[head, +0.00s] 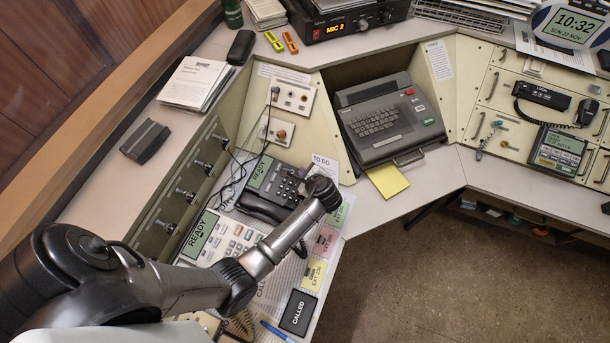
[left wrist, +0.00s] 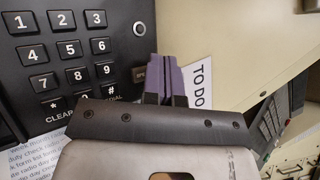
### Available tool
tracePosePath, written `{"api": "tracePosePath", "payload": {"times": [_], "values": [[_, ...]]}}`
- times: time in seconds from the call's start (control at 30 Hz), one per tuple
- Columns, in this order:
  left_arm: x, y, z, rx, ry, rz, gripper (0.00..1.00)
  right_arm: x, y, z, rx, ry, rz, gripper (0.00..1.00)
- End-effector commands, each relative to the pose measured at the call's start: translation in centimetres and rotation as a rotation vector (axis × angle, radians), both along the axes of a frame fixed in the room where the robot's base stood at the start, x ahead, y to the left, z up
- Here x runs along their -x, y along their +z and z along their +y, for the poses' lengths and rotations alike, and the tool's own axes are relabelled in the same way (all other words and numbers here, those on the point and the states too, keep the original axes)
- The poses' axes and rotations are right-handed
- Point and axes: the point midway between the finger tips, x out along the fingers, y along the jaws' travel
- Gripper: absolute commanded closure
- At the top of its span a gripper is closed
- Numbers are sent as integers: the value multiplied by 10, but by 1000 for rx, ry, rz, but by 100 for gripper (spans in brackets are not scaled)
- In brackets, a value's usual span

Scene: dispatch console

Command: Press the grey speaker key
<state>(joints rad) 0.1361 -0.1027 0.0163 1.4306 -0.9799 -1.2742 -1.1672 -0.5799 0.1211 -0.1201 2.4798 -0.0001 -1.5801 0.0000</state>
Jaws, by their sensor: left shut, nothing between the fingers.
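A black desk phone (head: 262,207) with a lit READY screen lies on the left desk. Its black number keypad (left wrist: 68,50) fills the left of the left wrist view. A small dark grey key with faint lettering (left wrist: 139,74), apparently the speaker key, sits right of the number keys, below a round silver-ringed button (left wrist: 139,28). My left gripper (left wrist: 166,72) is shut and empty, its purple fingers just right of the grey key; I cannot tell if they touch it. In the head view the left gripper (head: 321,188) is over the phone's right end and hides the key.
A TO DO paper (left wrist: 198,82) lies right of the fingers. A larger console (head: 226,240) with a READY screen stands nearer. A grey keyboard terminal (head: 385,120) is at the back, with a yellow note (head: 388,181) before it.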

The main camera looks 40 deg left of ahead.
Motion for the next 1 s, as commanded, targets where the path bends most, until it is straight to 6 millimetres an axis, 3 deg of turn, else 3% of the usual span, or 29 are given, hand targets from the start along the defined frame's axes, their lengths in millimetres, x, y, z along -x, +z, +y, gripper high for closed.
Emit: {"api": "tracePosePath", "payload": {"times": [1.0], "values": [[0,-1,0,0,-1,1,100,0,6,1,-2,-2,0,57]]}}
